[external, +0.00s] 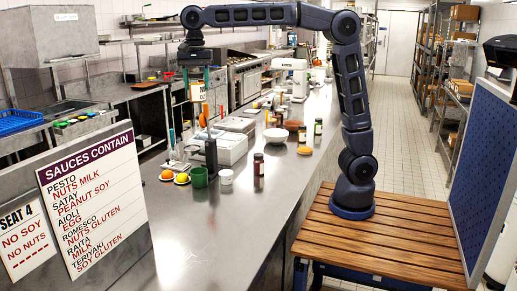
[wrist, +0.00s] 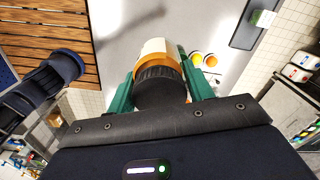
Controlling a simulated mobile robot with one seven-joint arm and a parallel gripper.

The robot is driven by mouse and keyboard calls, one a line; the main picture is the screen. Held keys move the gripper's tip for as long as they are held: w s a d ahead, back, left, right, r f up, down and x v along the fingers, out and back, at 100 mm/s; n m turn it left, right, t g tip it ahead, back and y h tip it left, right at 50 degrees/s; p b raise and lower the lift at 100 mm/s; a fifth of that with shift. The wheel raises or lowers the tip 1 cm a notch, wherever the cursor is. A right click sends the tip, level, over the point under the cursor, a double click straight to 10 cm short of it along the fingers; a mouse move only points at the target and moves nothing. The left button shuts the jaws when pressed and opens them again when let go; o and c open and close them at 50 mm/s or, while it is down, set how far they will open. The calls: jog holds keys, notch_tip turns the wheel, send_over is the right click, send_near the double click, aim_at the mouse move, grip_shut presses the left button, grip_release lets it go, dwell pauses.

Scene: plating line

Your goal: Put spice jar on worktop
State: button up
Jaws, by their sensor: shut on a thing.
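My gripper (wrist: 160,92) is shut on a jar (wrist: 158,48) with a black ribbed lid and an orange and white body, seen in the wrist view. The lid faces my wrist, and the green fingers press both sides. In the external view my gripper (external: 197,80) hangs well above the grey steel worktop (external: 215,230), toward its left side. The worktop also shows below the jar in the wrist view (wrist: 120,42), with a visible gap in height. Whether the held jar is the spice jar, its label does not show.
The front worktop is clear.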

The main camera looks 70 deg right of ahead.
jog(key=s+a+f+n, duration=0.1)
jog(key=s+a+n, duration=0.15)
jog(key=a, duration=1.15)
jog(key=s+a+f+n, duration=0.2)
jog(key=s+a, duration=0.2)
jog(key=a, duration=1)
jog(key=s+a+f+n, duration=0.1)
jog(key=s+a+n, duration=0.15)
jog(key=a, duration=1.25)
jog(key=f, duration=3.8)
jog(key=shift+d+f, duration=0.2)
jog(key=o, duration=1.1)
jog(key=shift+f, duration=0.15)
notch_tip(320, 180, up, 12)
jog(key=shift+r, duration=0.15)
